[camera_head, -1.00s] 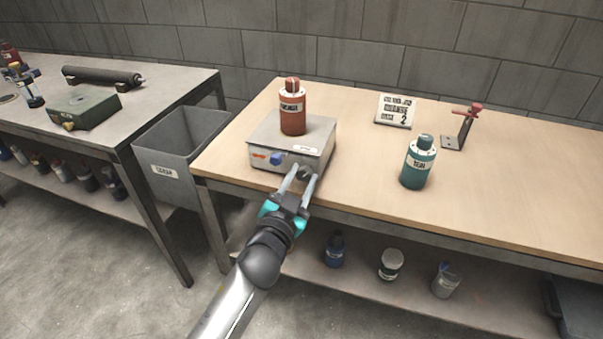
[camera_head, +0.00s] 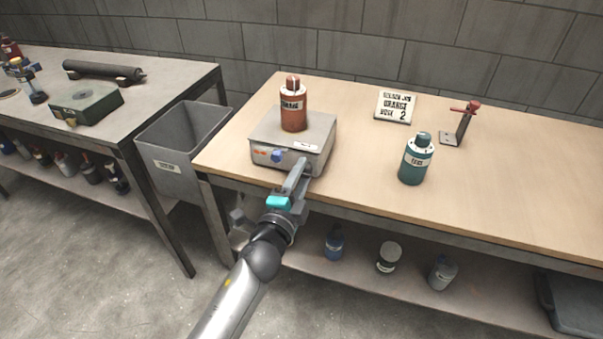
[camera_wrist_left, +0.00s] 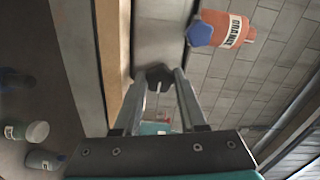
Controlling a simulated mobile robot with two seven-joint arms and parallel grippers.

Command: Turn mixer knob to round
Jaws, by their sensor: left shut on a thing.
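The mixer (camera_head: 318,135) is a grey box with a flat top near the left front of the wooden bench. Its front has a blue knob (camera_head: 277,156) and, right of it, a dark knob hidden by my gripper in the head view. The wrist view shows this dark knob (camera_wrist_left: 154,76) between the fingertips and the blue knob (camera_wrist_left: 200,34) outside them. My left gripper (camera_head: 301,170) is shut on the dark knob, its fingers rolled so one nearly covers the other. An orange bottle (camera_head: 293,108) stands on the mixer. My right gripper is out of view.
A teal bottle (camera_head: 416,160) stands right of the mixer. A sign (camera_head: 395,106) reading "orange" and "2" and a red-topped bracket (camera_head: 459,125) are farther back. A grey bin (camera_head: 180,147) stands left of the bench (camera_head: 500,190). The bench's right side is mostly clear.

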